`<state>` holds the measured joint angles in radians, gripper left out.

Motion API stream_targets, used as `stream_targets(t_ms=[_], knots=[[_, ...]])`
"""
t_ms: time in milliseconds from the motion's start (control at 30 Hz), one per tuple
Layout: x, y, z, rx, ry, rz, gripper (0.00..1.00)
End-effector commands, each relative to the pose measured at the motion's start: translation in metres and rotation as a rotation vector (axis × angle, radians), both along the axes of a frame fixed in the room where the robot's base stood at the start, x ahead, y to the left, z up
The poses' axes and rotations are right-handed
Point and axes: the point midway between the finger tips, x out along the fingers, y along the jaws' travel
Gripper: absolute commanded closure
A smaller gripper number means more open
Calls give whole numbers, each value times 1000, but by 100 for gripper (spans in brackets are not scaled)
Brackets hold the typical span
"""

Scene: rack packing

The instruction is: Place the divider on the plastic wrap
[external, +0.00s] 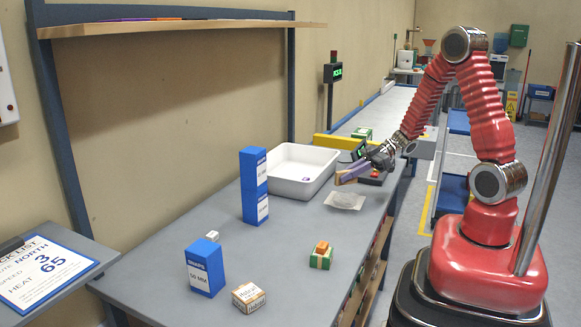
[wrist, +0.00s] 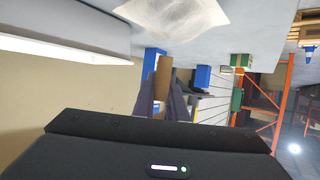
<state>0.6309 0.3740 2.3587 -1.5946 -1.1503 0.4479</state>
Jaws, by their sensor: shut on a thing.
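The divider, a flat tan piece, is held between my gripper's fingers; it shows in the external view (external: 343,178) and in the wrist view (wrist: 164,78). My gripper (external: 352,172) is shut on it and holds it in the air over the table. The plastic wrap (external: 345,201) is a pale, crinkled translucent sheet lying flat on the table, close below the gripper in the external view. In the wrist view the wrap (wrist: 182,14) is at the top edge and partly cut off. The divider appears apart from the wrap.
A white tub (external: 284,187) stands left of the wrap, and a tall blue stack (external: 254,190) stands beside it. A blue box (external: 204,268), a carton (external: 248,298) and a green box (external: 321,260) stand nearer. A yellow bar (external: 338,142) lies behind. The table (external: 290,232) between is clear.

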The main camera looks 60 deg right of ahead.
Motion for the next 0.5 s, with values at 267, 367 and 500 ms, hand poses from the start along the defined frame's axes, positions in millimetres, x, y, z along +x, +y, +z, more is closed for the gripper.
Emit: stream_targets(t_ms=[267,367,500], knots=[[0,0,-1,-1,-1,-1,100],[0,0,-3,0,0,0,100],[0,0,-12,2,2,0,100]])
